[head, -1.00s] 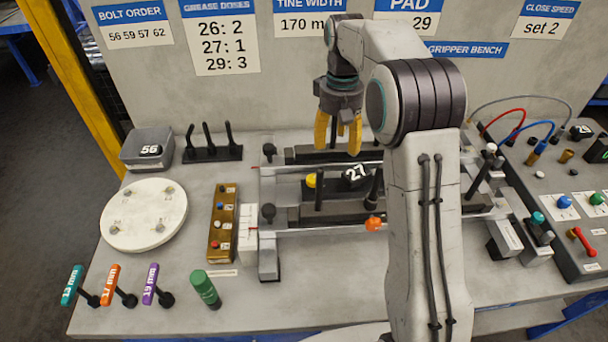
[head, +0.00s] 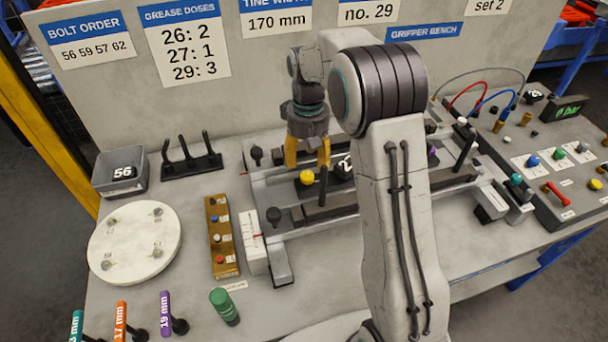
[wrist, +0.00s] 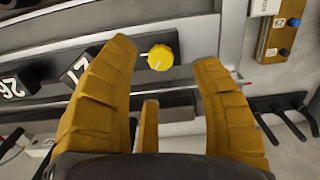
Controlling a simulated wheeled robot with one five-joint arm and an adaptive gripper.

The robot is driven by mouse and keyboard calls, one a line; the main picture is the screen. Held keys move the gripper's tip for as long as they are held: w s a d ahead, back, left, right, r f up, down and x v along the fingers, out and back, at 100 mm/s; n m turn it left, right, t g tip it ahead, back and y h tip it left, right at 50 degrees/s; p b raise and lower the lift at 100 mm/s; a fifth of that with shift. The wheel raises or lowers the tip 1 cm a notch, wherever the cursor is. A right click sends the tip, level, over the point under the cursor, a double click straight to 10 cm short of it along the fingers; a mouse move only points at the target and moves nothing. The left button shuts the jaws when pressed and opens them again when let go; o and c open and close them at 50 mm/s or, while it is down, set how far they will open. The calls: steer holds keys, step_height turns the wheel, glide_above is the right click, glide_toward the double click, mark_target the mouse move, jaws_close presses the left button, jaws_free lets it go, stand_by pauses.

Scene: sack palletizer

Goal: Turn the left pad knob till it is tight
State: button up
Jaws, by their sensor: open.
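A round yellow knob (head: 306,177) with a pale pointer mark sits on the left part of the dark bar of the gripper bench. It also shows in the wrist view (wrist: 161,57). I see no label marking it as the left pad knob. My gripper (head: 307,160) points down close to the yellow knob, open and empty. In the wrist view the knob appears between the spread yellow fingers (wrist: 164,58); I see no contact. Black knobs (head: 273,215) stand at the left ends of the rails. My arm hides part of the bench.
Left of the rails are a brass block with coloured buttons (head: 221,235), a white gauge box (head: 252,242) and a round white plate (head: 134,242). A black rack (head: 191,165) stands behind. Number 27 block (wrist: 78,70) is beside the knob. A control panel (head: 550,160) is at right.

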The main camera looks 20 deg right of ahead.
mark_target(307, 176)
steer(key=shift+w+d, duration=0.1)
steer(key=shift+w, duration=0.25)
steer(key=shift+w+f+t, duration=0.1)
steer(key=shift+f+t, duration=0.15)
steer(key=shift+t, duration=0.05)
steer(key=shift+f+p, duration=0.55)
steer(key=shift+f, duration=2.9)
steer(key=shift+c, duration=0.2)
jaws_close()
